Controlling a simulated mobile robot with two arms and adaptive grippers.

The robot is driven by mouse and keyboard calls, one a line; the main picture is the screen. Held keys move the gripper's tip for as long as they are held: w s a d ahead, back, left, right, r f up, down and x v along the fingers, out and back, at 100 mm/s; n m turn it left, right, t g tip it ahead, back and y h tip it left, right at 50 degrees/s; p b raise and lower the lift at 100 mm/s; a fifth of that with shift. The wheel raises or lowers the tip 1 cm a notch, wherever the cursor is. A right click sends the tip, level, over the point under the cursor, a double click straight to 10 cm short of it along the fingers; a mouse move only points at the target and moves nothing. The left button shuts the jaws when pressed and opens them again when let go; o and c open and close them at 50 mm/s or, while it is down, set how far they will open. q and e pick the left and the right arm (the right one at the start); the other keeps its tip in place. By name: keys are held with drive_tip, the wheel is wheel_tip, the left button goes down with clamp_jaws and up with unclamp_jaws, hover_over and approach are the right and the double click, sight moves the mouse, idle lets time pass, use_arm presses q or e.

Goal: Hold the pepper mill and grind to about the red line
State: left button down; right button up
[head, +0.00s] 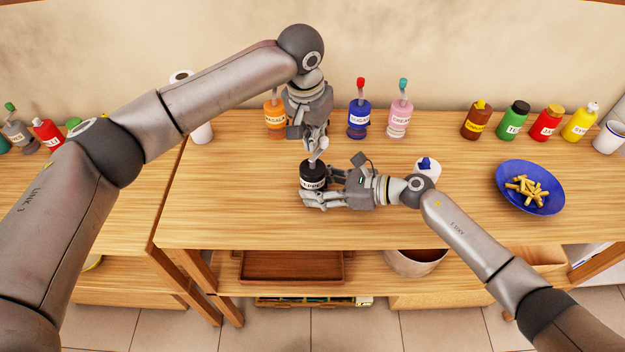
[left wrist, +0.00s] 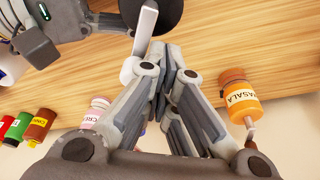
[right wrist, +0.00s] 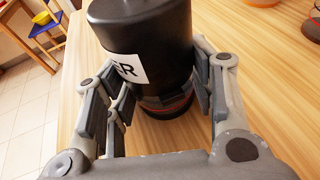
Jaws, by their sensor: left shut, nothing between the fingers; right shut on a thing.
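The black pepper mill (head: 313,170) stands upright on the wooden table; its body and white label fill the upper right wrist view (right wrist: 145,40). A red line (right wrist: 172,112) rings its lower part. My right gripper (head: 322,187) is shut around the mill from the right, one finger on each side. A pale crank handle (left wrist: 146,30) rises from the mill's top. My left gripper (head: 315,140) is directly above the mill, shut and empty, with its fingertips close beside the handle. I cannot tell whether they touch it.
A blue bowl of fries (head: 530,190) stands to the right. Sauce bottles, including an orange masala bottle (left wrist: 240,98), line the table's back. A white container with a blue top (head: 427,166) is just behind my right wrist. The table's front left is clear.

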use_arm(q)
drive_tip(key=shift+s+d, duration=0.1)
drive_tip(key=shift+d, duration=0.3)
drive_tip(key=shift+s+d, duration=0.1)
drive_tip(key=shift+d, duration=0.25)
idle(0.7)
drive_tip(key=shift+s+d, duration=0.25)
drive_tip(key=shift+d, duration=0.15)
drive_tip(key=shift+s+d, duration=0.35)
idle(0.7)
drive_tip(key=shift+s+d, duration=0.25)
drive_tip(key=shift+s, duration=0.1)
drive_tip(key=shift+s+d, duration=0.15)
drive_tip(key=shift+s, duration=0.05)
idle(0.3)
